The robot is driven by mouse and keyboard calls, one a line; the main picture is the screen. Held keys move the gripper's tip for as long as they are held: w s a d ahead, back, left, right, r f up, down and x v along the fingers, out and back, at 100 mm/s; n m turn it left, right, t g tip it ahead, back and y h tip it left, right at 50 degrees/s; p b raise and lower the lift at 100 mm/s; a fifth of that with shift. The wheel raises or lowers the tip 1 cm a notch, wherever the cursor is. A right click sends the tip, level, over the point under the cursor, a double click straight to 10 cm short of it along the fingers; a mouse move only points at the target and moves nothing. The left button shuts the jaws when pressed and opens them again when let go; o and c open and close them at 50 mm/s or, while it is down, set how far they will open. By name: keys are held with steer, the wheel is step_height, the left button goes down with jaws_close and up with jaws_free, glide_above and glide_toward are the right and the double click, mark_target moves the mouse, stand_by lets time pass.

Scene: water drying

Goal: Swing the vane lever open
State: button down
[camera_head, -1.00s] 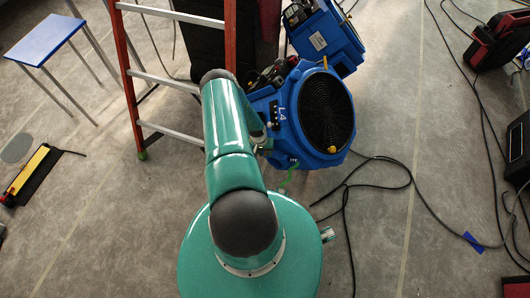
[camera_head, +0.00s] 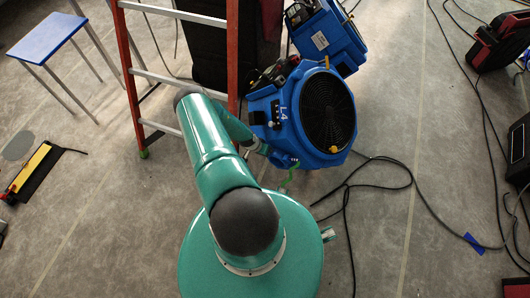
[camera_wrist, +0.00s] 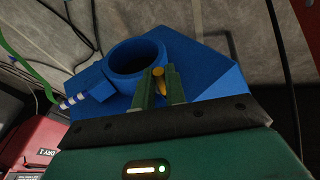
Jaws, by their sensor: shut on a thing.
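The vane lever (camera_wrist: 159,73) is a small orange-yellow piece beside a round blue collar (camera_wrist: 114,68) on a blue housing (camera_wrist: 220,75) in the wrist view. My gripper (camera_wrist: 161,85) is shut on the lever, with one green finger on each side of it. The fingers hide part of its lower length. In the head view, the blue air mover (camera_head: 282,108) marked L4 stands on the floor, its round black grille facing up. My arm reaches to its left side there, and I cannot make out the fingers or the lever in that view.
An orange ladder (camera_head: 133,85) stands close left of my arm. A second blue unit (camera_head: 325,38) is behind the air mover. Black cables (camera_head: 385,185) cross the floor at right. A blue stool (camera_head: 47,38) is at far left. Open floor lies at lower left.

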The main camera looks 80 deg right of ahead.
steer(key=shift+w+f+m, duration=0.1)
steer(key=shift+m, duration=0.2)
steer(key=c, duration=1.5)
jaws_free()
steer(key=shift+o, duration=0.2)
steer(key=v, duration=1.4)
steer(key=shift+w+a+f, duration=0.15)
steer(key=shift+a+f, duration=0.05)
steer(key=shift+a, duration=0.05)
